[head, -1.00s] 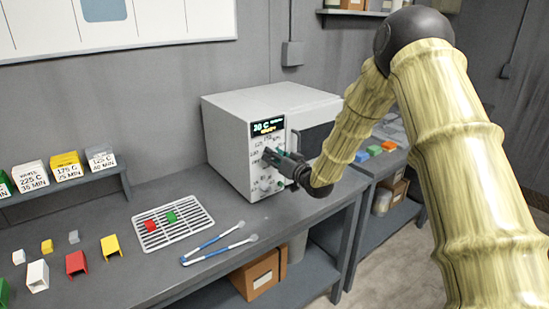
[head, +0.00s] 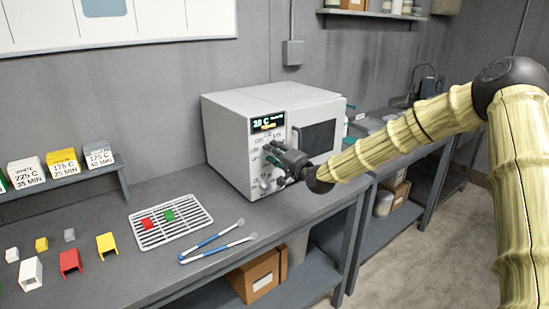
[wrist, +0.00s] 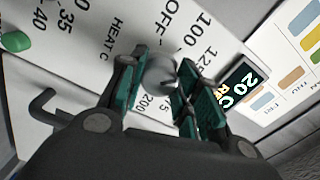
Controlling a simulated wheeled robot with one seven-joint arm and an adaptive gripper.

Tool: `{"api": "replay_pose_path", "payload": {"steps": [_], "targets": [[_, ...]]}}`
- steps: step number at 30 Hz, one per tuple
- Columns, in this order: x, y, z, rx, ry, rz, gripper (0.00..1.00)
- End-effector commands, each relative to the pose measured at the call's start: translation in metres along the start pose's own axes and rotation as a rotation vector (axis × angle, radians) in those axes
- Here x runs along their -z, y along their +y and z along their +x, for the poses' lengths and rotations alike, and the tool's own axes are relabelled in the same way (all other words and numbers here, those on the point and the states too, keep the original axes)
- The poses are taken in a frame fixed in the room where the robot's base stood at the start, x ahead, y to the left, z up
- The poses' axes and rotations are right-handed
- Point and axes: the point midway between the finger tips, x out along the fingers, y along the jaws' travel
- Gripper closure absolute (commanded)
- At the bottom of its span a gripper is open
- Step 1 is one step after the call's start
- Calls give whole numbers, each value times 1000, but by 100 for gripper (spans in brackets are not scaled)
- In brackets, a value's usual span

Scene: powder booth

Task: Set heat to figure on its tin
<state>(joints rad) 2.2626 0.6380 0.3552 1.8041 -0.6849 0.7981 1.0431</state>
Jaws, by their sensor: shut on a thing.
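The white oven (head: 226,150) stands on the bench in the head view, with a dark display (head: 267,123) whose top line reads 20 C. My gripper (head: 273,152) is at its control panel. In the wrist view my gripper (wrist: 163,80) is shut on the grey round heat knob (wrist: 160,72), a finger on either side. Dial marks OFF, 100, 125 and 200 show around the knob, with HEAT C beside it; its pointer is hidden. Tins with printed figures stand on the left shelf: a white tin (head: 27,172), a yellow tin (head: 64,163) and a grey tin (head: 99,156).
A wire rack (head: 185,233) holds a red piece (head: 147,223) and a green piece (head: 168,215). Blue-handled tongs (head: 215,243) lie in front of the oven. Several small coloured pieces stand at the bench's left. The oven door (head: 318,140) is closed.

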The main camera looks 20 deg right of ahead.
Motion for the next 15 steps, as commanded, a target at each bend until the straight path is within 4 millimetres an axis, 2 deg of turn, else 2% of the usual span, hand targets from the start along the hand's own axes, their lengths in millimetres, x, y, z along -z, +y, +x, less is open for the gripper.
{"api": "replay_pose_path", "payload": {"steps": [2, 15], "targets": [[2, 5, -1, 1, 5, 78, 91], [0, 6, -1, 1, 2, 483, 91]]}}
